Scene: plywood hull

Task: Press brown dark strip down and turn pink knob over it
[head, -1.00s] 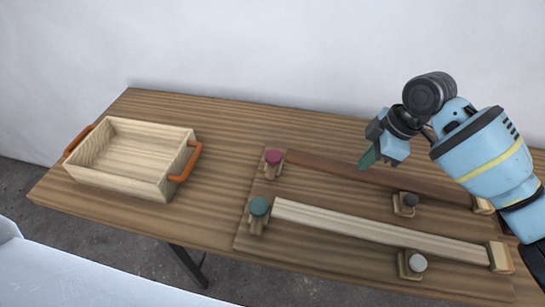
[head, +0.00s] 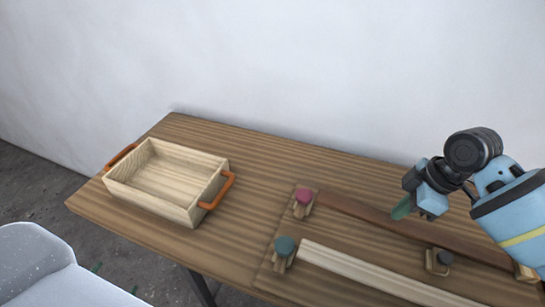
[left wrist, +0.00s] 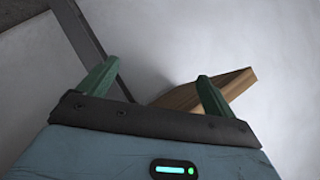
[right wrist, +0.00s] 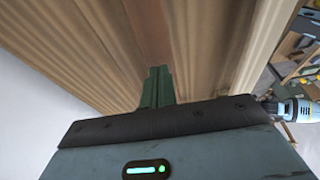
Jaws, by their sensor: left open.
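The brown dark strip (head: 355,212) runs from the pink knob (head: 304,195) toward the right end of the board; its lift off the board is hard to judge. The pink knob sits on a small wooden block at the strip's left end, not visibly over it. My right gripper (head: 402,209) has its green fingers together, over or close to the strip; contact is unclear. In the right wrist view, the closed fingers (right wrist: 158,80) point at the strip (right wrist: 150,30). My left gripper (left wrist: 155,82) is open and empty, away from the board, and absent from the head view.
A teal knob (head: 285,246) stands by a pale strip (head: 360,270) in front. A dark knob (head: 441,257) sits between the strips. An open wooden box (head: 150,203) with orange handles stands left on the table (head: 250,158). A white wall is behind.

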